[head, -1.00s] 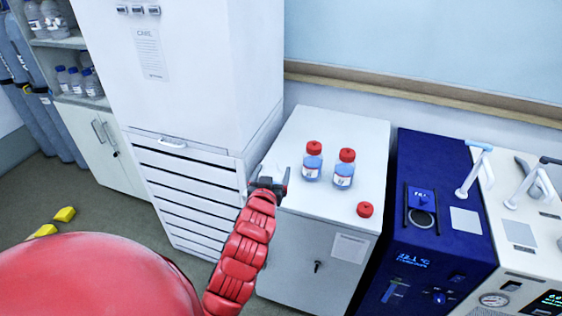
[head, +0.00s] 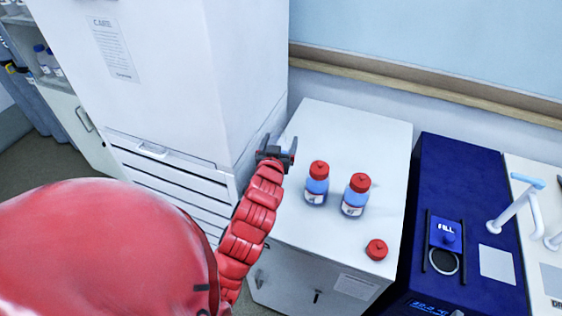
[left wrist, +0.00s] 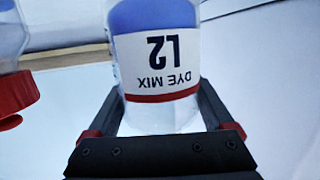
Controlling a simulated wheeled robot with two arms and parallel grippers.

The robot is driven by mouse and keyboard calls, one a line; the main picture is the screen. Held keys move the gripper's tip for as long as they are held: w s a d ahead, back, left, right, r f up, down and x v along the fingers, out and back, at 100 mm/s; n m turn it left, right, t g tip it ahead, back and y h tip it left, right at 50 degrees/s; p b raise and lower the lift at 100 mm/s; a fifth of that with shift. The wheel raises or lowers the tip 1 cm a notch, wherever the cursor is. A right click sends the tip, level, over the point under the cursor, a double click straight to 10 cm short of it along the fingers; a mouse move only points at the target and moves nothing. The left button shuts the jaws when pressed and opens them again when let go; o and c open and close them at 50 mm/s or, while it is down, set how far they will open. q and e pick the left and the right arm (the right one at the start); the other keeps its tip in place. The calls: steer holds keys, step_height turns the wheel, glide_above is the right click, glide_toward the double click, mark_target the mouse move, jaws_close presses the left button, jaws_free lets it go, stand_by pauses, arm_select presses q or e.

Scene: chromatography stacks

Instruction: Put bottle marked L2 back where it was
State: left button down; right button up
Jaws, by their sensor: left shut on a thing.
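In the left wrist view the bottle marked L2 (left wrist: 158,50) stands between the fingers of my left gripper (left wrist: 157,110), its DYE MIX label upside down in the picture. Its cap end is not visible. In the head view my left gripper (head: 276,150) is at the left side of the white cabinet top (head: 345,128). I cannot make out L2 there, nor whether it touches a surface. Two other blue-filled, red-capped bottles stand to the right, the nearer one (head: 317,186) and another (head: 355,197). My right gripper is not in view.
A red cap (head: 376,250) lies near the cabinet's front right. A tall white unit (head: 195,75) rises close at the left. A blue device (head: 465,190) stands to the right. The back of the cabinet top is clear.

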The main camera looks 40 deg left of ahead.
arm_select(q)
step_height(320, 180, down, 7)
steer(key=shift+f+p, duration=0.1)
steer(key=shift+p, duration=0.55)
steer(key=shift+f, duration=0.1)
steer(key=shift+f, duration=0.2)
jaws_free()
steer(key=shift+r, duration=0.1)
steer(key=shift+s+r, duration=0.1)
steer(key=shift+r, duration=0.1)
